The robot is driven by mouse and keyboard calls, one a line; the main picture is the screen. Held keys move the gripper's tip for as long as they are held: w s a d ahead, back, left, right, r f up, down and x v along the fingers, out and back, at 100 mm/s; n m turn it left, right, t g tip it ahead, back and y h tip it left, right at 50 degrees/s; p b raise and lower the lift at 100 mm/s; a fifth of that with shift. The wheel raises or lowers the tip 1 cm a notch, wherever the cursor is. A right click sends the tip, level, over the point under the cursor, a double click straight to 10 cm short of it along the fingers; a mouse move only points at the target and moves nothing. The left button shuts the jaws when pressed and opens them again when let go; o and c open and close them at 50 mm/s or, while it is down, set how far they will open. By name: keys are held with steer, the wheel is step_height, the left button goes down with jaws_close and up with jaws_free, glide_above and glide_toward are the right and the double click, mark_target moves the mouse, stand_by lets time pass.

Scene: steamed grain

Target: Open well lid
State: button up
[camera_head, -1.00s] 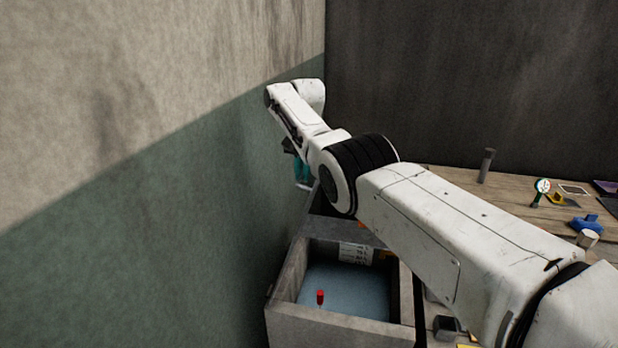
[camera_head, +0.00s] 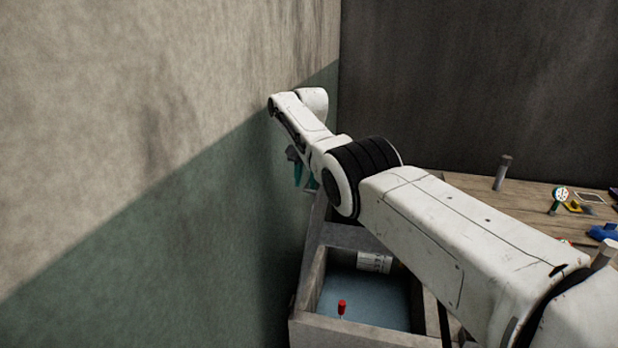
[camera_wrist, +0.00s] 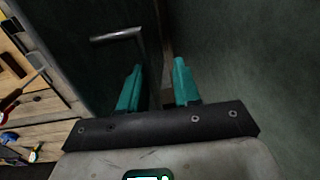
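My gripper (camera_wrist: 158,64) has two teal fingers, spread apart with nothing visibly clamped between them. In the head view my gripper (camera_head: 299,172) is partly hidden behind the arm, close to the green wall. The wrist view shows a dark flat panel, probably the well lid (camera_wrist: 95,75), left of and behind the fingers. A bent metal bar handle (camera_wrist: 118,36) is on it, left of and beyond the fingertips, not between them. A narrow brownish edge shows behind the finger gap; contact is unclear. In the head view a thin slanted grey slab (camera_head: 312,230), possibly the lid's edge, stands beside the wall.
A concrete basin (camera_head: 350,335) with a bluish inside stands below the arm, holding a red-handled item (camera_head: 342,306) and a white printed label (camera_head: 374,262). A wooden table (camera_head: 465,195) with tools lies to the right. The green wall (camera_head: 225,230) is close on the left.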

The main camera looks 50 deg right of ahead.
steer(key=o, duration=0.3)
steer(key=shift+w+a+f, duration=0.2)
steer(key=shift+a, duration=0.15)
steer(key=shift+s+d+r, duration=0.1)
steer(key=shift+d+r, duration=0.05)
steer(key=shift+r, duration=0.05)
steer(key=r, duration=1)
steer(key=shift+s+d+r, duration=0.15)
steer(key=shift+s+r, duration=0.15)
steer(key=shift+r, duration=0.05)
steer(key=shift+f, duration=0.1)
